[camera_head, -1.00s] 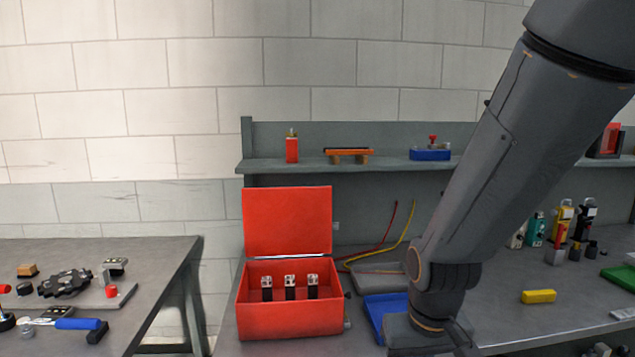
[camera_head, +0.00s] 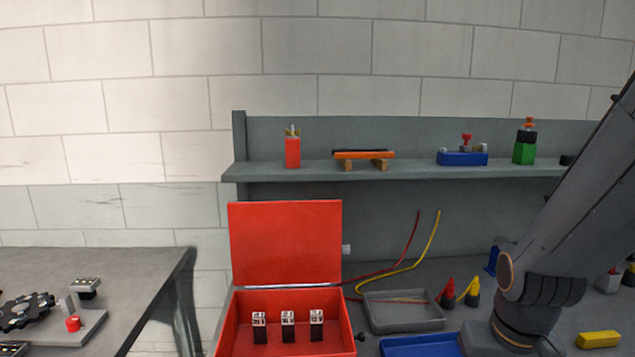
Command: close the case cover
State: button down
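The red case (camera_head: 226,340) stands on the workbench at the lower middle, its front cut off by the frame's bottom edge. Its cover (camera_head: 286,243) stands upright at the back edge, so the case is open. Three small black-and-silver parts (camera_head: 288,328) stand in a row inside it. My arm comes down on the right side of the view. My gripper is below the frame's edge and out of sight.
A blue tray (camera_head: 425,346) and a grey tray (camera_head: 402,312) lie right of the case. Red and yellow cables (camera_head: 419,252) run behind them. A shelf (camera_head: 400,171) with small items crosses above the cover. A yellow block (camera_head: 598,340) lies at far right. Another table (camera_head: 135,270) stands left.

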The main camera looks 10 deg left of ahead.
aim_at(292, 243)
jog(key=i, duration=0.15)
jog(key=u, duration=1)
